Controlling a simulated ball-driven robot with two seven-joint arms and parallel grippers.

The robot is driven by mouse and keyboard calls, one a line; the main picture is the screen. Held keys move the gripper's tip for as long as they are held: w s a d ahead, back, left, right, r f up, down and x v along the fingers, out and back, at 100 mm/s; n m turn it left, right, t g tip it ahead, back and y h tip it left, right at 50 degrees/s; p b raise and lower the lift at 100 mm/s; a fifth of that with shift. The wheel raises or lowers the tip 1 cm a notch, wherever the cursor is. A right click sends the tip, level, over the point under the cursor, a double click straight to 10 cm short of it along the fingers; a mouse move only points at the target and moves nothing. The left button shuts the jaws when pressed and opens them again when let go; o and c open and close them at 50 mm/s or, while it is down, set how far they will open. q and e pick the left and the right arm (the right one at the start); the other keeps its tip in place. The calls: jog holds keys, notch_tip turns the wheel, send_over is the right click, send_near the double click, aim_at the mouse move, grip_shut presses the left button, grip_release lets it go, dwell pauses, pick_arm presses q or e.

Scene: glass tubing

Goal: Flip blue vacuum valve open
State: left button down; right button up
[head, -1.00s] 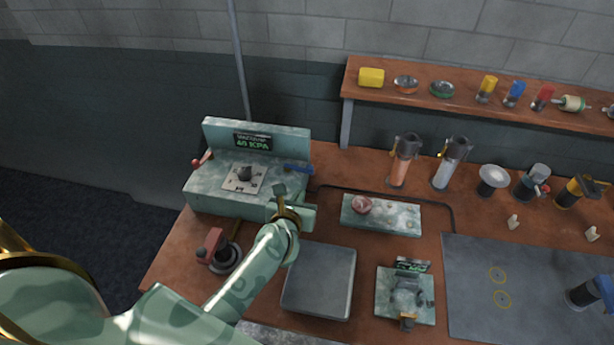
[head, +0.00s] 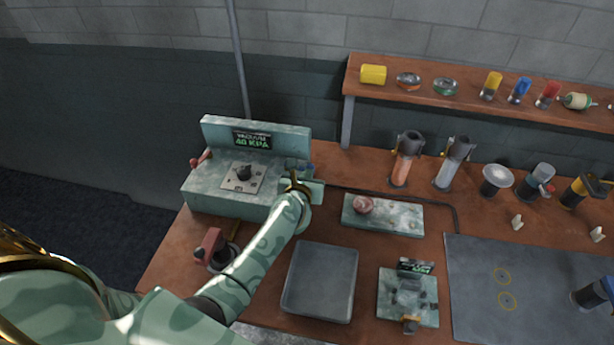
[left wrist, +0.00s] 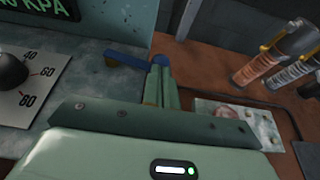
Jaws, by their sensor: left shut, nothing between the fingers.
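The vacuum box (head: 225,196) stands at the back left of the bench, with a display (head: 252,141) reading 40 KPA. A dial (head: 243,172) is on its top and a red lever (head: 202,159) is at its left side. The blue valve lever (left wrist: 127,59) is at the box's right end, pointing left in the left wrist view; in the head view my gripper mostly hides it. My left gripper (left wrist: 160,75) is shut and empty, its fingertips right beside the lever's right end. I cannot tell whether they touch it. My right gripper is not in view.
A red-handled tool (head: 213,246) stands in front of the box. A grey tray (head: 320,283) and a marbled plate (head: 398,216) lie to the right. Two tubes (head: 405,160) stand behind the plate. A black hose (head: 440,205) runs along the bench.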

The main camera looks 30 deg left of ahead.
pick_arm(q)
jog(key=shift+w+d+n+y+b, duration=0.25)
jog(key=shift+w+n+y+b, duration=0.25)
jog(key=shift+w+b, duration=0.3)
jog(key=p+v, duration=0.2)
jog(key=v, duration=0.6)
jog(key=shift+s+a+p, duration=0.3)
jog(key=shift+s+p, duration=0.05)
jog(key=shift+p, duration=0.05)
